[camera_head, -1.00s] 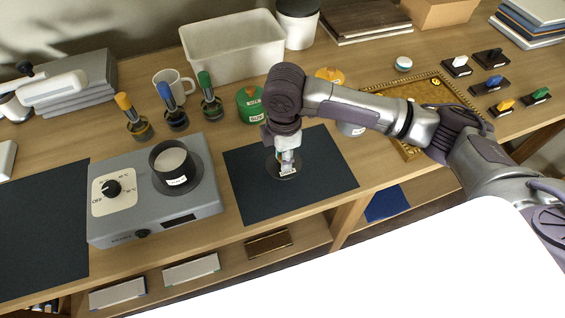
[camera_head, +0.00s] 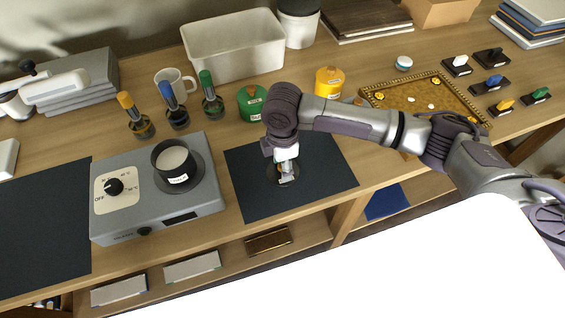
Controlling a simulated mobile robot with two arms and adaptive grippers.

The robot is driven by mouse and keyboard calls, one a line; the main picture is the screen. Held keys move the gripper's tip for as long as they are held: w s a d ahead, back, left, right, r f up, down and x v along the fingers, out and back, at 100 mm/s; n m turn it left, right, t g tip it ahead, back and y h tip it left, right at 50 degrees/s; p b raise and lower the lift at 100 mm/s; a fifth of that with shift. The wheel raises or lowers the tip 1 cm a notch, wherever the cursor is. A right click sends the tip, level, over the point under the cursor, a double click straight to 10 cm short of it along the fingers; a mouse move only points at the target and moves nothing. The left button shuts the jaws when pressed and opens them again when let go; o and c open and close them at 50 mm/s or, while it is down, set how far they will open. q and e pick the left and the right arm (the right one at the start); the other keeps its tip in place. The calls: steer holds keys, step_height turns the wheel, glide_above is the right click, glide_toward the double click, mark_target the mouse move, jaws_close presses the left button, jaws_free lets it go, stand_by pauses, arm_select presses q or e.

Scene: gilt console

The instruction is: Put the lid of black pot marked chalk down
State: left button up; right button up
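The black pot (camera_head: 173,168) stands open on the grey hotplate, with white content inside and a white label on its front; the label is too small to read. A dark round piece with a pale label, which looks like the lid (camera_head: 271,173), is at the dark mat (camera_head: 320,182) under my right gripper (camera_head: 287,175). The gripper points down over it and hides much of it. I cannot tell whether the fingers are closed on it, or whether it touches the mat. My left gripper is not in view.
The hotplate (camera_head: 205,212) is left of the mat. Green (camera_head: 252,104) and yellow (camera_head: 328,82) lidded pots, several coloured-handled tools and a white bin (camera_head: 236,58) stand behind. A gilt tray (camera_head: 450,88) is at the right. The mat around the gripper is clear.

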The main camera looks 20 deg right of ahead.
step_height(320, 180, up, 12)
steer(key=b, duration=0.1)
steer(key=shift+r, duration=0.2)
stand_by(0.4)
stand_by(0.4)
